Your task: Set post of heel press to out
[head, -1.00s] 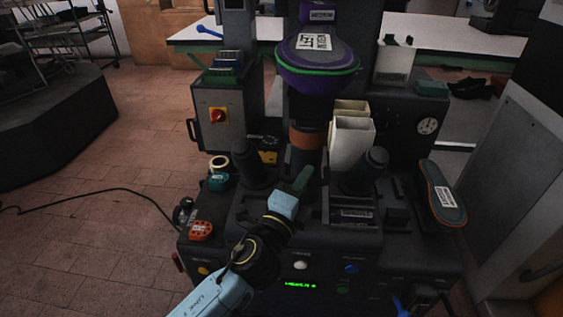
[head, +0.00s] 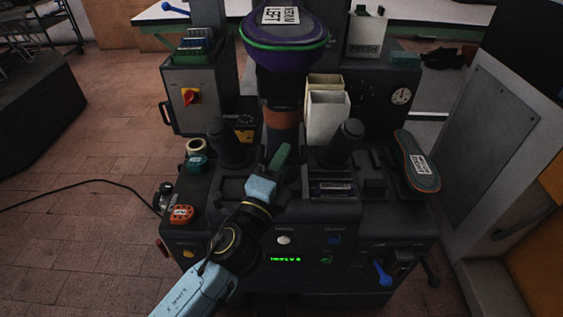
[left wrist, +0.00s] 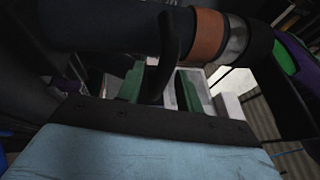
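The heel press is a dark machine in the middle of the head view. Its post (head: 281,118) is an upright dark column with an orange band, under a purple, green-rimmed pad (head: 285,42). In the left wrist view the post (left wrist: 208,36) crosses the top, with a silver ring beside the orange band. My left gripper (head: 283,153) is in front of the post, low over the machine's deck. In the left wrist view its green fingers (left wrist: 165,88) stand apart, with a dark curved bar (left wrist: 170,50) seemingly between them. I cannot tell whether they touch it. My right gripper is out of view.
Two dark knobbed cylinders (head: 231,147) (head: 343,144) flank the post. A labelled sole (head: 417,162) lies at the right. The front panel has a green display (head: 286,260) and a blue lever (head: 382,273).

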